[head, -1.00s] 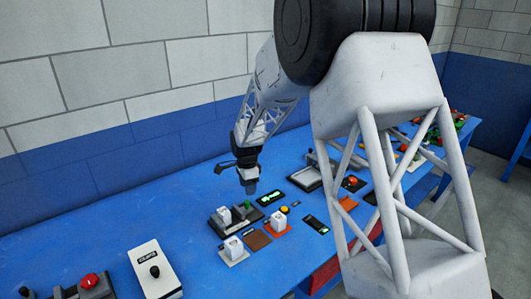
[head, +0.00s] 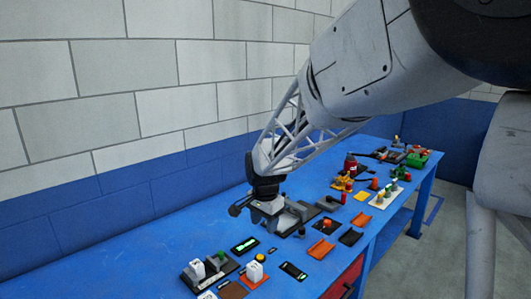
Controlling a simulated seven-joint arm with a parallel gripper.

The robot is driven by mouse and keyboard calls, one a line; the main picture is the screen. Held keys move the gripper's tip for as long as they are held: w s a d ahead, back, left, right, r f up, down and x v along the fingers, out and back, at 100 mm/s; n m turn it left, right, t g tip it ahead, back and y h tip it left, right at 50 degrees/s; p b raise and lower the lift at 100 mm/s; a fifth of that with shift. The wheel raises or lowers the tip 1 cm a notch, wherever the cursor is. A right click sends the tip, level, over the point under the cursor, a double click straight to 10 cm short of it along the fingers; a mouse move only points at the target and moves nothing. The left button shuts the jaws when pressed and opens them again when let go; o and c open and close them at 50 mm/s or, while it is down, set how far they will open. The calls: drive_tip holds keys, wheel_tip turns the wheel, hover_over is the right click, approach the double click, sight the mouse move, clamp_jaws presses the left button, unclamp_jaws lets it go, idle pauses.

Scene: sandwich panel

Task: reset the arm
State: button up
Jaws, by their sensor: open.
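My gripper (head: 271,226) points down over the blue table (head: 130,262), at the near left edge of a grey device with a flat plate (head: 299,212). It appears empty, with nothing visible between its fingers. The fingertips are small and dark, and I cannot tell whether they touch the device. My arm reaches in from the upper right and hides part of the table and wall behind it.
Nearer stand a dark base with a white switch and green knob (head: 222,256), black display modules (head: 293,270) and orange trays (head: 321,249). Several coloured items, including a green one (head: 417,159), crowd the far right end. The table's left part is clear.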

drive_tip(key=s+d+r+n, duration=0.2)
drive_tip(key=s+d, duration=0.4)
drive_tip(key=s, duration=0.5)
drive_tip(key=s+d+r+n+t, duration=0.1)
drive_tip(key=s+d, duration=0.5)
drive_tip(key=s, duration=0.6)
drive_tip(key=s+d+r+n, duration=0.3)
drive_tip(key=s+d+n, duration=0.2)
drive_tip(key=s, duration=0.7)
drive_tip(key=shift+d+t, duration=0.4)
drive_tip(key=shift+d, duration=0.5)
